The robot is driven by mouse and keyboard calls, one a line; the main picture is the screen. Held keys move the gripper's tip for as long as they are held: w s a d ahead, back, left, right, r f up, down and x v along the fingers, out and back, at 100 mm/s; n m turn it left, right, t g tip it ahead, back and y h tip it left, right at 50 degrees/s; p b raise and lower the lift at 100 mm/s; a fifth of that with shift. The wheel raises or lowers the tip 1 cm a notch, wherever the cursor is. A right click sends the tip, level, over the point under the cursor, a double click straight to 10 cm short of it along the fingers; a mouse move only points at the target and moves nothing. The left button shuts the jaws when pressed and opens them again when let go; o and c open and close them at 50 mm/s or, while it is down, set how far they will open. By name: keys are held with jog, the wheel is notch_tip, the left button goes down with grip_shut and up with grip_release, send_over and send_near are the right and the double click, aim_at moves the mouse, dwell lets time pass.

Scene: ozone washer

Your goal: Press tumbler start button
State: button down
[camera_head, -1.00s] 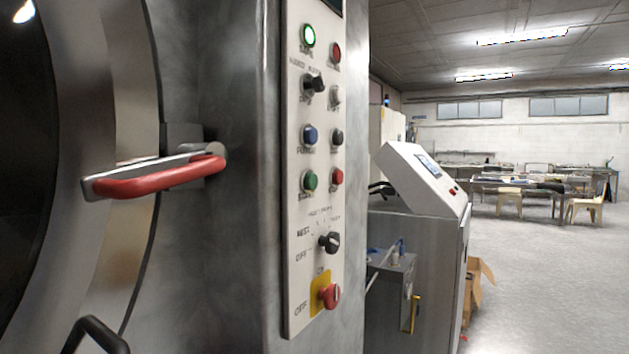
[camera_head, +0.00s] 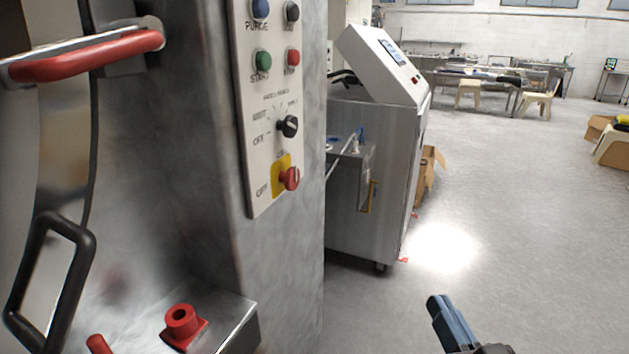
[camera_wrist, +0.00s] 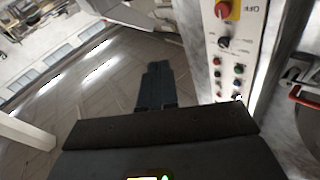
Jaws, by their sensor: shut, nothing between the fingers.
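The control panel (camera_head: 262,190) is a white strip on the steel machine. The green start button (camera_head: 262,61) sits on it, left of a red button (camera_head: 292,58). In the wrist view the panel appears upside down, and the green button (camera_wrist: 239,68) is on its right side. My gripper (camera_head: 437,304) is at the bottom right of the head view, to the right of the panel and well below the button, apart from both. In the wrist view my gripper (camera_wrist: 157,70) has its fingers together and empty, left of the panel.
A black selector knob (camera_head: 288,126) and a red emergency stop (camera_head: 289,179) are below the start button. A red door handle (camera_head: 90,55) sticks out on the left. A steel cabinet (camera_head: 375,185) stands behind the panel. The floor on the right is open.

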aim_at(264, 61)
jog(key=w+a+r+n+y, duration=0.1)
jog(key=w+a+r, duration=0.3)
jog(key=r, duration=0.5)
jog(key=w+a+r+n+y, duration=0.1)
jog(key=w+a+r+y, duration=0.3)
jog(key=r, duration=0.6)
jog(key=w+a+r+n+y+p, duration=0.1)
jog(key=w+a+r+y, duration=0.2)
jog(key=r, duration=0.6)
jog(key=w+a, duration=0.2)
jog(key=w, duration=0.1)
jog(key=shift+w+a+r+t, duration=0.2)
jog(key=shift+a+t, duration=0.05)
jog(key=shift+t, duration=0.15)
jog(key=w+a+p, duration=0.1)
jog(key=w+a, duration=0.2)
jog(key=a, duration=0.5)
jog(key=shift+a, duration=0.25)
jog(key=shift+w+a, duration=0.1)
jog(key=shift+a, duration=0.15)
